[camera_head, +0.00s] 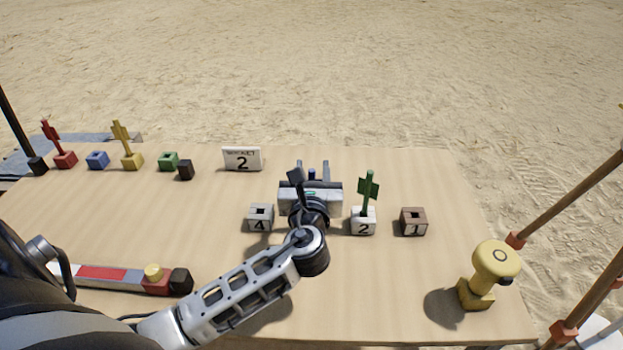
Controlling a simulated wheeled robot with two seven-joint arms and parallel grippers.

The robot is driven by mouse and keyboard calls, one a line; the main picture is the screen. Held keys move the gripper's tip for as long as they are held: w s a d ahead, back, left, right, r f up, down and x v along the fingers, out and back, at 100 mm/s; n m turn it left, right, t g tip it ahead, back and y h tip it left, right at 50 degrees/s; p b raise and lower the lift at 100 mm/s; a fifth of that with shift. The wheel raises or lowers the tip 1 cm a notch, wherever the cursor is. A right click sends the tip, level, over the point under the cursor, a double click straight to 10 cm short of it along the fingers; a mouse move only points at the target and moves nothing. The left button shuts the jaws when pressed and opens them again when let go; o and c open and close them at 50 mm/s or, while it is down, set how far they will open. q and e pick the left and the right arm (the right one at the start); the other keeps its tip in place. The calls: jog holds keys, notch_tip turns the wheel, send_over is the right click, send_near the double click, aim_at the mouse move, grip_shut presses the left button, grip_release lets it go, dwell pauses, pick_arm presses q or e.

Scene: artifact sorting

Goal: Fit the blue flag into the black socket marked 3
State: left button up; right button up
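My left gripper (310,198) is above the row of numbered sockets, between the socket marked 4 (260,218) and the white socket marked 2 (363,221). Its body hides its fingertips, so I cannot see whether they are open or shut. Small dark blue parts (326,169) show just behind the gripper; they may belong to the blue flag, which is mostly hidden. No black socket marked 3 shows; the gripper and wrist cover the spot between 4 and 2. A green flag (368,188) stands upright in socket 2. My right gripper is not in view.
A brown socket marked 1 (413,222) is empty. A yellow knob (494,268) stands at the front right. Red, blue, yellow and green blocks line the back left, with an empty blue block (97,160). A sign (242,159) reads "SOCKET 2".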

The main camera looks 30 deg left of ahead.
pick_arm(q)
jog(key=b+v, duration=0.1)
jog(key=v, duration=1.5)
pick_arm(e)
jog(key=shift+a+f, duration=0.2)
